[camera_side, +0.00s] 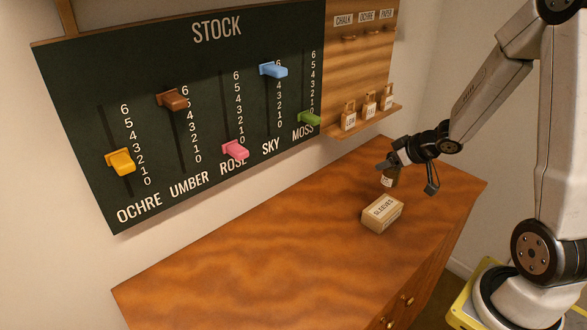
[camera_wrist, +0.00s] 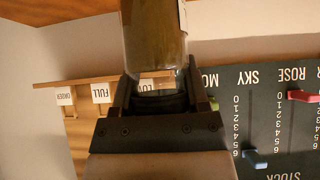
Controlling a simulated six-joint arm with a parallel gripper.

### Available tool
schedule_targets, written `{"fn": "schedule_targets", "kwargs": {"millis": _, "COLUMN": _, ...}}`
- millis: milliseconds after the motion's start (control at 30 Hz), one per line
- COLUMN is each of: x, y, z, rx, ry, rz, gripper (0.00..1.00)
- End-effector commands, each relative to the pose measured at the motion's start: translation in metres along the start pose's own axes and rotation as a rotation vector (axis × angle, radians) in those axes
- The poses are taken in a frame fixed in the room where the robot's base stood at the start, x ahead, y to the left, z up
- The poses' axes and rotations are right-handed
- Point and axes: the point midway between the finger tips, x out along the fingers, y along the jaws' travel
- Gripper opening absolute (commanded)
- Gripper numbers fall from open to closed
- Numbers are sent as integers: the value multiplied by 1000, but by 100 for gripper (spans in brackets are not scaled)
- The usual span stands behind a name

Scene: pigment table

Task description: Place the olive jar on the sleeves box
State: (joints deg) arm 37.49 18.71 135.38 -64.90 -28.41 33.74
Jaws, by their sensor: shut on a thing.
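The olive jar (camera_side: 388,180) is held in my gripper (camera_side: 408,176), above the cabinet top and just behind the sleeves box. In the wrist view the jar (camera_wrist: 153,38) fills the top middle, between the two fingers of my gripper (camera_wrist: 155,90). The jar shows a pale label in the side view; its upper part is hidden by the gripper. The sleeves box (camera_side: 382,214) is a tan box marked SLEEVES, lying on the cabinet top. Nothing is seen on top of it. The jar appears apart from the box.
The wooden cabinet top (camera_side: 260,250) is clear to the left of the box. A dark STOCK board (camera_side: 200,100) with coloured sliders stands on the wall behind. To its right, a wooden panel (camera_side: 355,75) has hooks and a ledge with small tags (camera_side: 369,106).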

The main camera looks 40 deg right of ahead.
Motion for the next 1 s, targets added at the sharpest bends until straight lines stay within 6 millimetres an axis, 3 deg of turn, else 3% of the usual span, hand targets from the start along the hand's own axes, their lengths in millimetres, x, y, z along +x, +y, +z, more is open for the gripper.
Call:
{"fn": "schedule_targets", "kwargs": {"millis": 500, "x": 28, "y": -1, "z": 28, "rx": 2, "ry": -1, "rz": -3, "gripper": 0}}
{"fn": "schedule_targets", "kwargs": {"millis": 1000, "x": 38, "y": -1, "z": 39, "rx": 1, "ry": -2, "rz": -2, "gripper": 0}}
